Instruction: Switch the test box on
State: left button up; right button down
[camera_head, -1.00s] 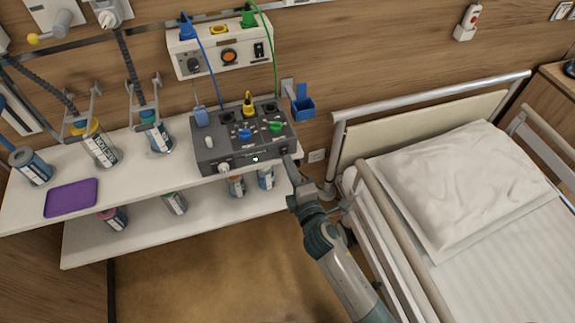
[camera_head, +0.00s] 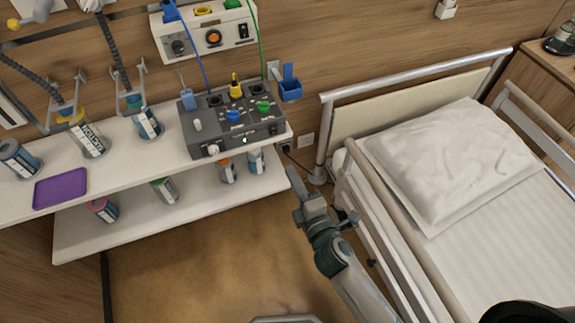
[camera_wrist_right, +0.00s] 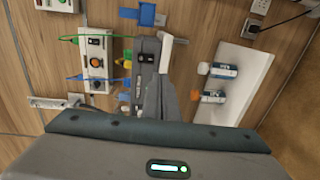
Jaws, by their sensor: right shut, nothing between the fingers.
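The dark grey test box (camera_head: 225,128) sits on the upper white shelf, with blue, green and yellow parts on top and a pale knob (camera_head: 213,150) at its front left. My left gripper is not in view.
A white wall unit (camera_head: 205,32) with blue and green cables hangs above the box. A blue holder (camera_head: 290,84) is on the wall to its right. Bottles and a purple tray (camera_head: 60,188) stand on the shelves (camera_head: 130,165). The bed rail (camera_head: 385,215) is close right of my arm.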

jog(key=shift+f+b+v, duration=0.25)
jog(key=shift+b+v, duration=0.05)
jog(key=shift+v, duration=0.95)
jog(key=s+d+f+m+g+h, duration=0.1)
jog(key=s+d+f+m+g, duration=0.1)
jog(key=f, duration=0.7)
jog(key=s+d+f+m+g+h, duration=0.1)
jog(key=s+d+f+m+g, duration=0.1)
jog(key=f, duration=0.7)
jog(key=s+d+f+m+g, duration=0.1)
jog(key=s+d+f+m, duration=0.15)
jog(key=f, duration=0.65)
jog(key=s+d+f+m+g+h, duration=0.1)
jog(key=s+d+f+m+g, duration=0.15)
jog(key=s+f, duration=0.45)
jog(key=s+d+f+m+g+h, duration=0.15)
jog(key=s+d+f, duration=0.25)
jog(key=f, duration=0.4)
jog(key=s+d+f+m+g, duration=0.2)
jog(key=s+f+m, duration=0.1)
jog(key=s, duration=0.5)
jog(key=s+d+f+m+g, duration=0.2)
jog(key=s+f, duration=0.3)
jog(key=s, duration=0.4)
jog(key=s+d+f+m+g, duration=0.2)
jog(key=s+d+f+m, duration=0.1)
jog(key=s, duration=0.6)
jog(key=shift+s+d+f+m+h, duration=0.25)
jog(key=shift+f+m+h, duration=0.1)
jog(key=shift+f, duration=0.25)
